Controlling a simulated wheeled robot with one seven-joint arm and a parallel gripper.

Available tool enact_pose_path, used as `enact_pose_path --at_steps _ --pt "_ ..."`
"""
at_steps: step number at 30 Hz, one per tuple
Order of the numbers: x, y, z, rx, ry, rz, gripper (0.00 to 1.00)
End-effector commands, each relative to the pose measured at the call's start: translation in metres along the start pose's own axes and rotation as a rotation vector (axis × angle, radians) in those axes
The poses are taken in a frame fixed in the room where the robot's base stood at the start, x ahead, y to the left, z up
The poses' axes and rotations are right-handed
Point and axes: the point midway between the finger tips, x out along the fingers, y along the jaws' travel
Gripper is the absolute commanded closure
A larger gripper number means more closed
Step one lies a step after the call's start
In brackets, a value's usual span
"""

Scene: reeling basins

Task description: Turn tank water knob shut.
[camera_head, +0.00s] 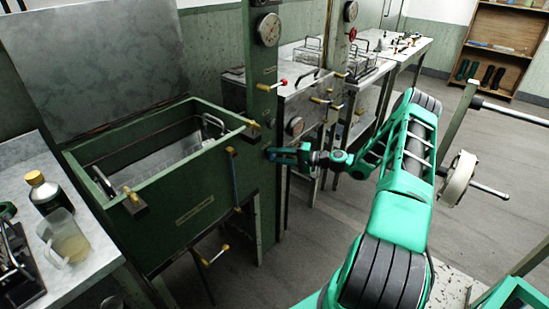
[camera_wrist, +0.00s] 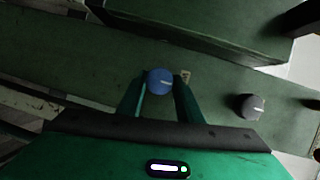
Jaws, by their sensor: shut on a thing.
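A round blue knob (camera_wrist: 160,79) with a pale pointer line sits on the green panel in the wrist view. The line points roughly sideways. My gripper (camera_head: 275,154) is shut on this knob, with one finger on each side of it. I cannot read the small tag (camera_wrist: 186,76) beside the knob.
A grey knob (camera_wrist: 252,106) stands to the right on the same panel. A round gauge (camera_head: 268,30) is higher on the post. A bottle (camera_head: 46,193) and a jug (camera_head: 66,240) stand on the left bench. A white reel (camera_head: 458,180) is right of my arm.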

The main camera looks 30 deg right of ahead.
Motion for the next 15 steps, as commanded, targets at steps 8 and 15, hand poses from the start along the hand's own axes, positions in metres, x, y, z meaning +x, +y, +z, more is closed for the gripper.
enact_pose_path --at_steps 8,15 --pt "-0.0040 0.0049 -0.0040 0.000 0.011 0.012 0.65" --pt "-0.0021 0.0028 -0.0020 -0.001 0.006 0.007 0.49"
